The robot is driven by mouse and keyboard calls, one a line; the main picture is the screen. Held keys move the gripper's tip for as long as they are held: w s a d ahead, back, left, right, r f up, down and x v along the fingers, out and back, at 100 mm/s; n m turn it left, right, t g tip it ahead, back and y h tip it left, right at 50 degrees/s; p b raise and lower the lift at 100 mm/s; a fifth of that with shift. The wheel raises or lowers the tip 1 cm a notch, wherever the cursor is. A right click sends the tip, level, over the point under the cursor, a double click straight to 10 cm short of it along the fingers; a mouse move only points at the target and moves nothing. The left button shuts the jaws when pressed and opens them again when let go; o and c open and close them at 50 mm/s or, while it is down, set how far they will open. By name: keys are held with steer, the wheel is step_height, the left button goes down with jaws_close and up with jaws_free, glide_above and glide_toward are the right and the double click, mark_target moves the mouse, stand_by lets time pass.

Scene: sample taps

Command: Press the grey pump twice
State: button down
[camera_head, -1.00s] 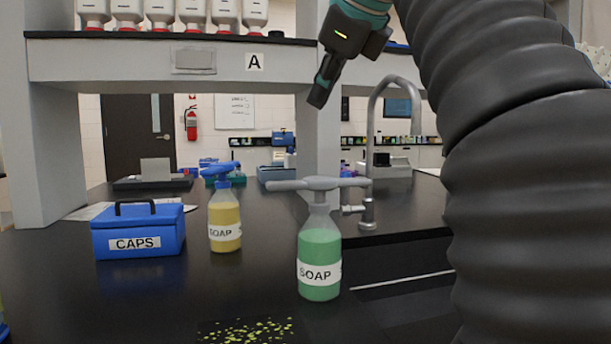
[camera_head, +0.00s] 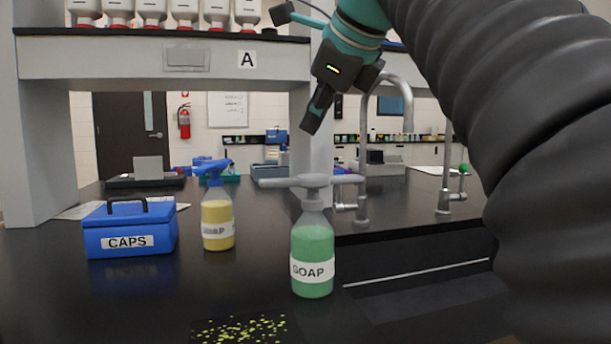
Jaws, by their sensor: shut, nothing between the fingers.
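The grey pump (camera_head: 313,182) is a wide T-shaped head on a clear bottle of green soap (camera_head: 312,262) labelled SOAP. The bottle stands upright on the black bench, right of the picture's middle. My gripper (camera_head: 312,127) is shut and empty, pointing down and slightly left. In the picture it is above the pump head, with a visible gap between them. How far it is from the pump in depth I cannot tell.
A black mat with yellow-green specks (camera_head: 240,330) lies in front. Sink taps (camera_head: 362,200) stand behind right. A shelf (camera_head: 170,62) marked A spans above.

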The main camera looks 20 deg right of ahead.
mark_target(309, 174)
steer(key=shift+f+b, duration=1.65)
steer(key=shift+f, duration=0.65)
steer(key=shift+f, duration=0.1)
steer(key=shift+f, duration=0.3)
steer(key=shift+f+b, duration=0.8)
steer(key=shift+f, duration=0.1)
stand_by(0.7)
stand_by(0.4)
steer(key=shift+r+p, duration=1.3)
steer(key=shift+p, duration=0.15)
step_height(309, 174, up, 3)
steer(key=p, duration=0.3)
steer(key=shift+r, duration=1)
